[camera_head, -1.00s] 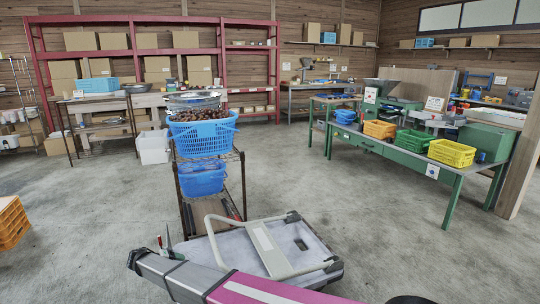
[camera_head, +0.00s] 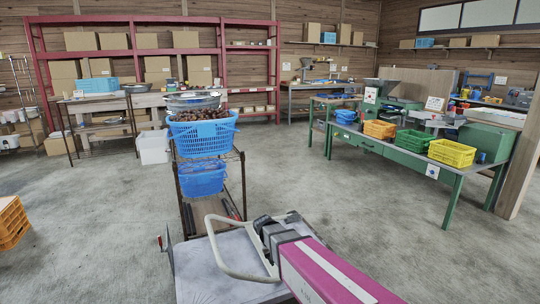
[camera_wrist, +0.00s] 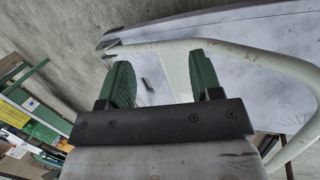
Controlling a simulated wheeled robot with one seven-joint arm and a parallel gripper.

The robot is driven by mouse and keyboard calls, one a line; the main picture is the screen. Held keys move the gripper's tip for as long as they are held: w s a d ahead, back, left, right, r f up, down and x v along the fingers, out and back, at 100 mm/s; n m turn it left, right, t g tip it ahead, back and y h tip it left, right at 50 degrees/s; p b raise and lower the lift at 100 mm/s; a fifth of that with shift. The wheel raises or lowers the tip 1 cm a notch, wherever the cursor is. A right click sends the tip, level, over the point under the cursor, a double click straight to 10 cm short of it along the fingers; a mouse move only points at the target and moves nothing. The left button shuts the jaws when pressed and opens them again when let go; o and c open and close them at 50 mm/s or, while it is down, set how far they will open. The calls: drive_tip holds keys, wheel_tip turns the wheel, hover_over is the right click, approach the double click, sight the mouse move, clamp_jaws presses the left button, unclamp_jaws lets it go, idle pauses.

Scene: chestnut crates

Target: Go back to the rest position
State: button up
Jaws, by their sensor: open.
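My gripper shows in the wrist view (camera_wrist: 160,82) with its two green fingers apart and nothing between them. Behind the fingers are the grey platform (camera_wrist: 240,70) and pale tubular handle (camera_wrist: 210,44) of a cart. In the head view my magenta arm reaches in from the bottom right over the cart platform (camera_head: 210,265). The arm's dark end is close to the cart's handle (camera_head: 225,262); I cannot tell if they touch. The fingertips are hidden in the head view.
A rack with a blue basket of chestnuts (camera_head: 203,136) and a lower blue basket (camera_head: 202,180) stands behind the cart. A green table (camera_head: 400,160) with several crates is at right. An orange crate (camera_head: 12,222) is at left. Concrete floor between is clear.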

drive_tip(key=s+d+r+m+y, duration=0.1)
drive_tip(key=s+d+r+y, duration=0.1)
drive_tip(key=s+d, duration=0.2)
drive_tip(key=s+d+r+m+y, duration=0.1)
drive_tip(key=s+d, duration=0.4)
drive_tip(key=d, duration=0.6)
drive_tip(key=shift+s+d+r+m+y, duration=0.3)
drive_tip(key=shift+r+y, duration=0.2)
drive_tip(key=shift+r, duration=0.4)
idle(0.4)
